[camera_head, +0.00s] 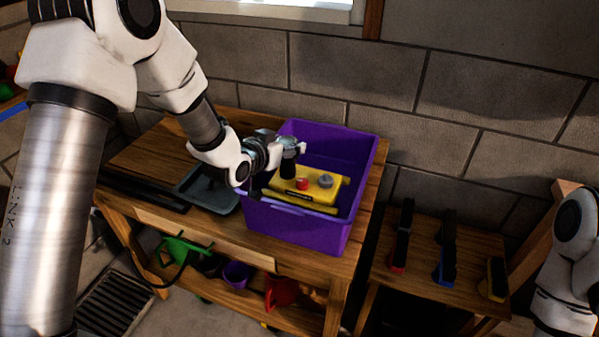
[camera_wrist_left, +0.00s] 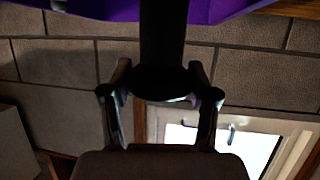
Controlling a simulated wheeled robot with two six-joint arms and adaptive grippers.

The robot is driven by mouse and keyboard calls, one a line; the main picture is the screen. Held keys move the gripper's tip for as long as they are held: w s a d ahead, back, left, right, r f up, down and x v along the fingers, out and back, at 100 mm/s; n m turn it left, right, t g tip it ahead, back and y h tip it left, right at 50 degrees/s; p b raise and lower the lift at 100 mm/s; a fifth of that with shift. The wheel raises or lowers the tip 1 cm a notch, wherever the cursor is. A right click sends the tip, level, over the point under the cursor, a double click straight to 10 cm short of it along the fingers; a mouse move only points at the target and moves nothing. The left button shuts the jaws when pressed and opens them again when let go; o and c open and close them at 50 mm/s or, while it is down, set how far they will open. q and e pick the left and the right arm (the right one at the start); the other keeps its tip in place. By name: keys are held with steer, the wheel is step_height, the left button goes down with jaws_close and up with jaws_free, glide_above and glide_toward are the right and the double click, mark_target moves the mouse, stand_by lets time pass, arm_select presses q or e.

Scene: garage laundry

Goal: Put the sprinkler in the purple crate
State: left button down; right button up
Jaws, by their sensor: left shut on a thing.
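The purple crate (camera_head: 301,229) stands open on the wooden workbench; its edge also shows at the top of the left wrist view (camera_wrist_left: 88,9). My left gripper (camera_head: 292,149) is over the crate's left part. In the left wrist view its fingers (camera_wrist_left: 163,96) are shut on a dark bar-shaped thing (camera_wrist_left: 163,42). This seems to be the sprinkler; its black lower part (camera_head: 288,166) shows below the fingers, inside the crate's outline. I cannot tell whether it touches anything there. My right gripper is out of view.
A yellow thing (camera_head: 327,186) with a red and a grey knob is in the crate. A dark grey tray (camera_head: 207,191) lies left of the crate. A lower bench (camera_head: 425,276) at right holds black things with coloured ends. A block wall stands behind.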

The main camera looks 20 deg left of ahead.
mark_target(283, 167)
arm_select(q)
step_height(283, 167, down, 6)
steer(key=shift+w+r+p, duration=0.15)
steer(key=shift+p, duration=0.2)
steer(key=shift+f, duration=0.35)
steer(key=shift+c, duration=1.4)
jaws_free()
